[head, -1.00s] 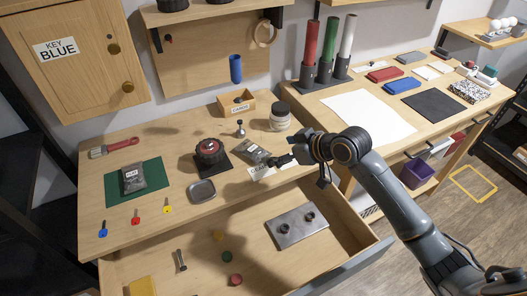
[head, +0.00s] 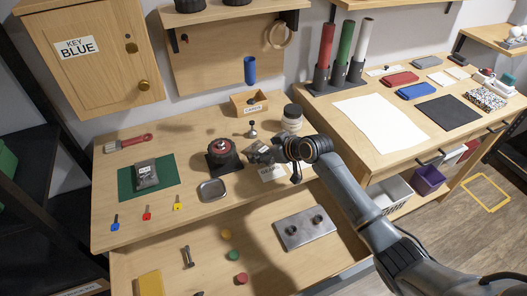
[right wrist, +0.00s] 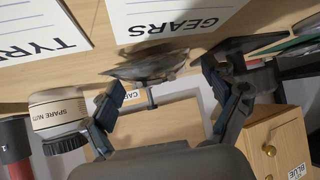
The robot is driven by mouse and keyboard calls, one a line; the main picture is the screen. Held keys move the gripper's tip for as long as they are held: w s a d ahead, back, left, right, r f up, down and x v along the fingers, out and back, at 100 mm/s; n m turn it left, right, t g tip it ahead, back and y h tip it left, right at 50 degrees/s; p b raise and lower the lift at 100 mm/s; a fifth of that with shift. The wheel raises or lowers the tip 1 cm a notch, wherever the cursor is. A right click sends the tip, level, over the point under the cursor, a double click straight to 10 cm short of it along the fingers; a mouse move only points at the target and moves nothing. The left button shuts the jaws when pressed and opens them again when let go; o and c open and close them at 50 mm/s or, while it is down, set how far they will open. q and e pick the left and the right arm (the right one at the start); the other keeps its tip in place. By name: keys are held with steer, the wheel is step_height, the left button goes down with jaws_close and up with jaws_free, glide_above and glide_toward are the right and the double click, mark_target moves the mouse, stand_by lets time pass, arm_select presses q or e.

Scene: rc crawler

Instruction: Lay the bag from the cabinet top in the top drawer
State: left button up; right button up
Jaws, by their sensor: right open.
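A small dark bag (head: 257,152) lies on the cabinet top beside the white GEARS card (head: 272,173). My right gripper (head: 276,151) is at the bag's right end, partly hiding it. In the right wrist view the fingers (right wrist: 162,76) are open, with the bag (right wrist: 148,64) showing between and beyond them; contact cannot be told. The top drawer (head: 197,240) is pulled open below, holding a metal plate (head: 293,228) and small parts. My left gripper is not in view.
A spare-nuts jar (head: 292,118), a small wooden bin (head: 240,104) and a dark round-topped device (head: 221,155) stand near the bag. A metal dish (head: 212,189) lies in front. The drawer has bare floor between its loose parts.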

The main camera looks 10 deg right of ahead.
steer(key=shift+w, duration=0.1)
steer(key=shift+f, duration=0.1)
steer(key=c, duration=1.2)
steer(key=shift+c, duration=0.7)
